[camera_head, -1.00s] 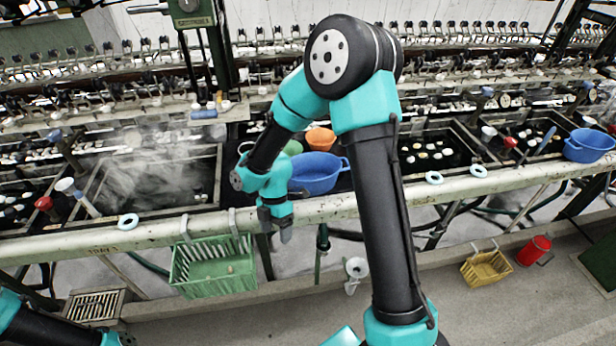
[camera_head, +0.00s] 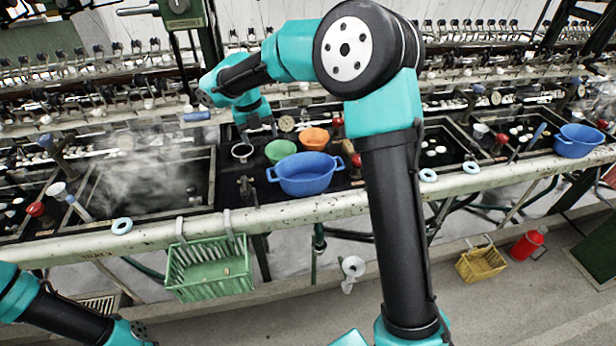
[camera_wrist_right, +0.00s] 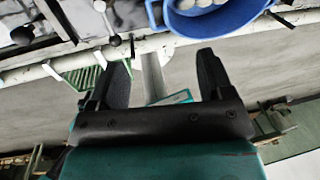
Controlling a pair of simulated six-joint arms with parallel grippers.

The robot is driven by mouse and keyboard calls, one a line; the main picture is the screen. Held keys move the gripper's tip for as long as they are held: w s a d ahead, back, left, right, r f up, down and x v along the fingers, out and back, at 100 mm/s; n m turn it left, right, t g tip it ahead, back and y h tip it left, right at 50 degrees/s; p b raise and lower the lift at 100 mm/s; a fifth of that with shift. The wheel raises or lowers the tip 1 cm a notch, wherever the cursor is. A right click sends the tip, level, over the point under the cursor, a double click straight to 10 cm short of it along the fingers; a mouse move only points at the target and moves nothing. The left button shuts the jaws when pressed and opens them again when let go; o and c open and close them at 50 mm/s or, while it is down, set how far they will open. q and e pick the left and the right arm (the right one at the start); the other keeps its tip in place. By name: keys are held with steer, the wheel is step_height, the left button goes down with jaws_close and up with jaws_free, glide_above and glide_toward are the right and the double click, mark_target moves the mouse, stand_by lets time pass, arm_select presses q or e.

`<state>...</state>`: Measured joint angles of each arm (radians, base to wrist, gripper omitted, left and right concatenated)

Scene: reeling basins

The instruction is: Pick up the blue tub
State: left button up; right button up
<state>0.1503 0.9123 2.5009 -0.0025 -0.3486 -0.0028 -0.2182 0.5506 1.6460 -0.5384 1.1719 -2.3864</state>
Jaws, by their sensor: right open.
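A blue oval tub (camera_head: 305,178) with side handles stands upright on the dark basin top, just right of centre-left in the head view. A blue tub with white round things in it also shows at the top of the right wrist view (camera_wrist_right: 222,22). My right gripper (camera_head: 260,132) is above and behind the central tub, to its left. Its two fingers are apart with nothing between them (camera_wrist_right: 164,78). A second blue tub (camera_head: 579,141) stands at the far right. My left arm shows at the lower left, but its gripper is out of the picture.
A green bowl (camera_head: 280,151) and an orange bowl (camera_head: 315,138) stand just behind the central tub. A pale rail (camera_head: 330,205) runs along the front. A green basket (camera_head: 208,268) hangs from it. Steam rises over the left basin. Reeling machinery lines the back.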

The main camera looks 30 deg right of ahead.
step_height(320, 180, down, 12)
steer(key=d, duration=0.2)
steer(key=shift+s, duration=0.3)
steer(key=shift+f, duration=0.1)
steer(key=shift+w+d+f, duration=0.1)
steer(key=shift+d+f, duration=0.1)
steer(key=shift+f, duration=1.1)
steer(key=shift+d+f, duration=0.15)
steer(key=shift+f, duration=1.1)
steer(key=c, duration=1.1)
steer(key=shift+c, duration=0.2)
